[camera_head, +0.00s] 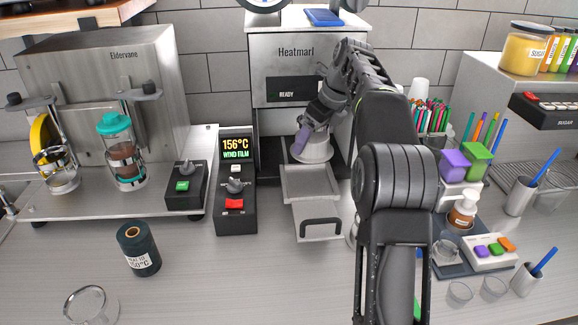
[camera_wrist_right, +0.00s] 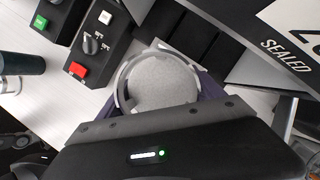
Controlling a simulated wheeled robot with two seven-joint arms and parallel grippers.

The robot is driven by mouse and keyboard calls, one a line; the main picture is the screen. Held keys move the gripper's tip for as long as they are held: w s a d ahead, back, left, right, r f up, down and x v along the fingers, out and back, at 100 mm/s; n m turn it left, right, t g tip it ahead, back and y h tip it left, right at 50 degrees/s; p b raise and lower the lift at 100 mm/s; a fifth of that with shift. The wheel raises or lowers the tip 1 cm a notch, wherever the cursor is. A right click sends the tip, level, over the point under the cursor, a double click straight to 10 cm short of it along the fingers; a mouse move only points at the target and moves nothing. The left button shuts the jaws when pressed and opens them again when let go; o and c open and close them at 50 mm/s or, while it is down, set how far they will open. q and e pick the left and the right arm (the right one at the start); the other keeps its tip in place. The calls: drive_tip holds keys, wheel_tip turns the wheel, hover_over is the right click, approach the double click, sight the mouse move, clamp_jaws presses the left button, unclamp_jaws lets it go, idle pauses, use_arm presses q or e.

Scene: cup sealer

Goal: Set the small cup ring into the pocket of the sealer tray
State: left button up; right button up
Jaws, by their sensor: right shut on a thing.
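My right gripper (camera_head: 303,143) reaches into the sealer bay, its purple fingers pointing down. It is shut on the small cup ring, a pale round piece (camera_head: 318,153) just above the back of the sealer tray. In the right wrist view the ring's pale rim (camera_wrist_right: 121,86) sits between the purple fingers, around a grey round area; the gripper body hides its near side. The sealer tray (camera_head: 322,222) is pulled out toward me, with a dark handle in front. Its pocket is not clearly visible, and I cannot tell whether the ring touches the tray. My left gripper is not in view.
The sealer (camera_head: 290,50) stands behind the tray. A control box (camera_head: 236,205) with a red button is left of the tray. Cups, pens and bottles crowd the right side.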

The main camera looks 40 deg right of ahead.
drive_tip(key=shift+w, duration=0.55)
drive_tip(key=shift+s+r, duration=0.1)
drive_tip(key=shift+s, duration=0.2)
hover_over(303, 179)
drive_tip(key=s, duration=0.2)
drive_tip(key=shift+w+d+f, duration=0.1)
drive_tip(key=shift+d+f, duration=0.05)
drive_tip(key=shift+f, duration=1.45)
drive_tip(key=shift+w+d+f, duration=0.1)
drive_tip(key=shift+f, duration=1.45)
drive_tip(key=shift+s+f, duration=0.1)
drive_tip(key=shift+f, duration=1.8)
drive_tip(key=shift+f, duration=0.35)
drive_tip(key=o, duration=1.7)
drive_tip(key=shift+r, duration=0.15)
